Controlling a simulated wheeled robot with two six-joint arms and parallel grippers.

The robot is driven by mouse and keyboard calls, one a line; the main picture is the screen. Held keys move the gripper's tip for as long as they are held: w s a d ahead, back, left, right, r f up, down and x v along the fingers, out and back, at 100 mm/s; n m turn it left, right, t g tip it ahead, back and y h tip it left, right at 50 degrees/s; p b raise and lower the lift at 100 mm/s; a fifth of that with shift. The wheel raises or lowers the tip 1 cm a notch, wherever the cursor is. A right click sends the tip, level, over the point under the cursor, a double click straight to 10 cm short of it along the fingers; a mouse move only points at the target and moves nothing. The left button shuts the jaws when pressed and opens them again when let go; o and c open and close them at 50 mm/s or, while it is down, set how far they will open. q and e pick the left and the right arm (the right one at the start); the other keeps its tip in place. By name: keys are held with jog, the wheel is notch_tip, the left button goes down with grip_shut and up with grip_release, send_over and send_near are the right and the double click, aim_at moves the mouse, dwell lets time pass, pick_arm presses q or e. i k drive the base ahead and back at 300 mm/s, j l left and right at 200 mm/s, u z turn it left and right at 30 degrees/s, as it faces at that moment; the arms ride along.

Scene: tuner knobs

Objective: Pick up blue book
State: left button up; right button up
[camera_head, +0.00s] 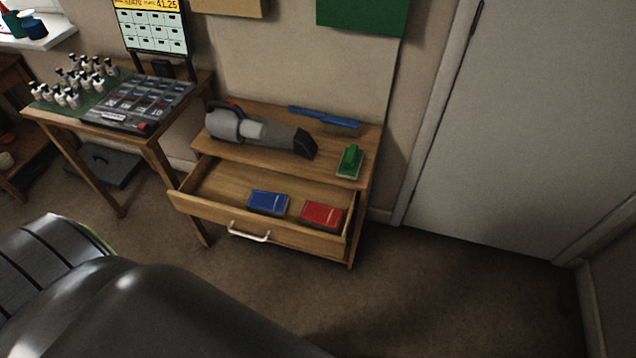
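A small blue book (268,203) lies flat in the open drawer (222,187) of a wooden cabinet, near the middle of the drawer. A red book (322,215) lies to its right in the same drawer, with a small gap between them. The drawer is pulled out toward me and has a white handle (249,232) on its front. No gripper shows in this view. Large dark parts of my own body fill the lower left, well apart from the drawer.
On the cabinet top (285,157) lie a grey handheld vacuum (258,131), a blue brush (324,117) and a green-handled scrubber (349,161). A table on the left holds several small bottles (72,80) and a cash tray (138,102). The floor (440,285) right of the cabinet is clear.

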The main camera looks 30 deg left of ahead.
aim_at(273, 204)
jog(key=j+z, duration=0.25)
jog(key=j, duration=0.15)
jog(key=k+j+z, duration=0.1)
jog(key=j+z, duration=0.15)
jog(key=k+j+z, duration=0.25)
jog(key=j, duration=0.2)
jog(key=j+z, duration=0.25)
jog(key=k+j+z, duration=0.25)
jog(key=j, duration=0.15)
jog(key=i, duration=0.05)
